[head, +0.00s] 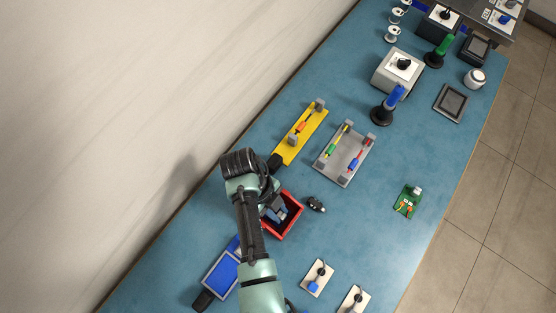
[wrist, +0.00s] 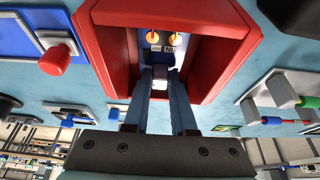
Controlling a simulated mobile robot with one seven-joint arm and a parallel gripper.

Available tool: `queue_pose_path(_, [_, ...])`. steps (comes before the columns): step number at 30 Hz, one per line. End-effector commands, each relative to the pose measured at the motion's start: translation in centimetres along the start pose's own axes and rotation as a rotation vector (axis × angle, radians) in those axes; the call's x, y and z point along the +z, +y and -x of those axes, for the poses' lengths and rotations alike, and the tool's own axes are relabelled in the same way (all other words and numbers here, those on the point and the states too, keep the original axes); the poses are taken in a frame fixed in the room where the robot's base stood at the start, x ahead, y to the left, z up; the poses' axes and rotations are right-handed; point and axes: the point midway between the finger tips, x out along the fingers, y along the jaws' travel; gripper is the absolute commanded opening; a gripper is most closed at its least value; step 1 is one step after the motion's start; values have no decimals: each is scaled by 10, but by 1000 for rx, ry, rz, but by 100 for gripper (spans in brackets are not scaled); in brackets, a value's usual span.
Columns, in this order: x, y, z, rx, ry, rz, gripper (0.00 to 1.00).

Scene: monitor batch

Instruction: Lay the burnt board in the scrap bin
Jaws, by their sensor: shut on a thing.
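The red scrap bin (head: 299,214) stands on the blue bench, and its red walls (wrist: 105,50) fill the upper middle of the wrist view. My gripper (head: 275,211) points down into the bin. The board is dark, with two orange round parts and small labels, and lies within the bin's walls. Its outline merges with the dark interior, so I cannot tell whether it touches the floor. My arm hides part of the bin in the head view.
A green board (head: 407,202) lies to the right. A small black item (head: 316,204) is close beside the bin. A yellow fixture (head: 303,132) and a grey tray (head: 344,154) are behind it. A blue tray (head: 221,275) is in front. The bench's right middle is mostly clear.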

Motion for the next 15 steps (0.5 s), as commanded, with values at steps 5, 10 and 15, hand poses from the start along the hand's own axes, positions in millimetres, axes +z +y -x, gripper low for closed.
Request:
queue_pose_path(5, [1, 0, -1, -1, -2, 0, 0])
queue_pose_path(10, [2, 0, -3, -1, -1, 0, 0])
queue_pose_path(15, [2, 0, -4, -1, -1, 0, 42])
